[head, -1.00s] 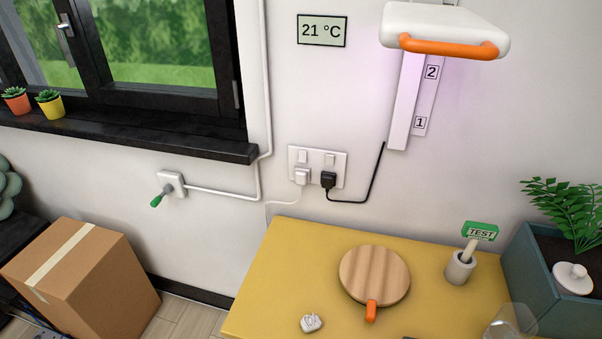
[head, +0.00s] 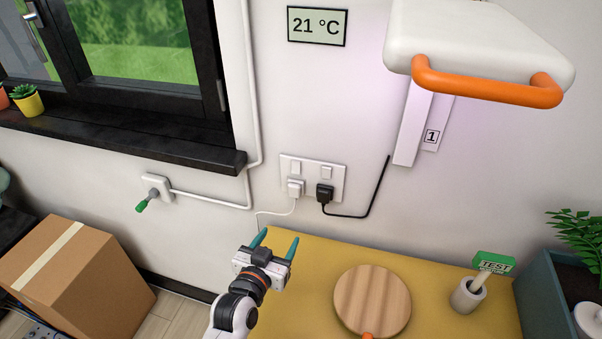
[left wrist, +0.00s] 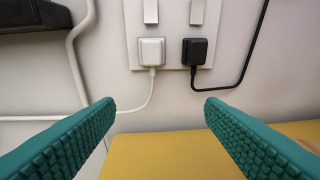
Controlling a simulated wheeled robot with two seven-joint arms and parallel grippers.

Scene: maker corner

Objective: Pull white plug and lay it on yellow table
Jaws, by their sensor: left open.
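The white plug (head: 295,187) sits in the left socket of the white double wall socket (head: 336,181), with its thin white cord hanging down. It also shows in the left wrist view (left wrist: 152,52). The yellow table (head: 291,316) stands below the socket. My left gripper (head: 276,240) is open and empty, over the table's back left edge, below and apart from the plug. In the left wrist view its teal fingers (left wrist: 160,106) are spread, with the plug ahead, between and above the tips. My right gripper is not in view.
A black plug (head: 325,194) with a black cord sits close to the right of the white plug. A round wooden board (head: 372,301) and a cup with a TEST tag (head: 468,294) are on the table. A white lamp with an orange handle (head: 490,88) overhangs upper right.

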